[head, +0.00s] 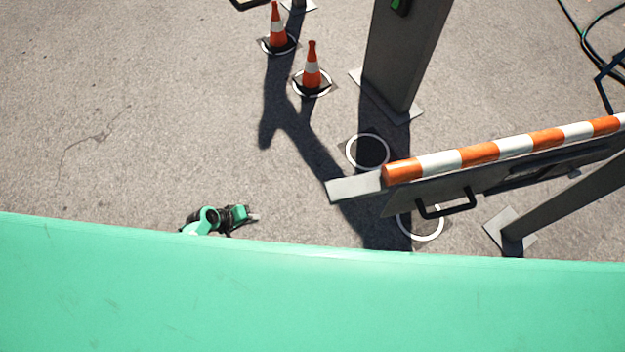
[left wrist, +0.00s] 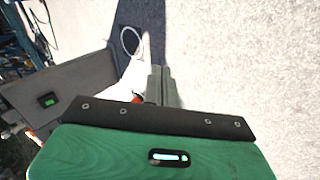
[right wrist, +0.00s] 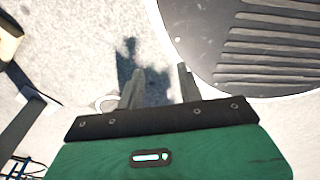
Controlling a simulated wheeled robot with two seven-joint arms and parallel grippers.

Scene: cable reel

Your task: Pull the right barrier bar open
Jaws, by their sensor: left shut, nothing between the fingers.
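The right barrier bar (head: 500,150), striped orange and white on top, stretches from the middle of the head view to its right edge. A grey plate (head: 353,188) sticks out at its left end. A black handle (head: 447,205) is on its near side. My left gripper (head: 254,216) is shut and empty, low over the ground, left of the bar and apart from it. Its closed fingers also show in the left wrist view (left wrist: 162,85). My right gripper (right wrist: 160,85) shows only in the right wrist view, its fingers apart with nothing between them.
Two traffic cones (head: 312,70) (head: 278,30) stand on ringed spots behind. A grey post (head: 400,55) rises behind the bar. A slanted support (head: 570,205) stands at the right. Cables (head: 595,45) lie at top right. The ground at left is clear.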

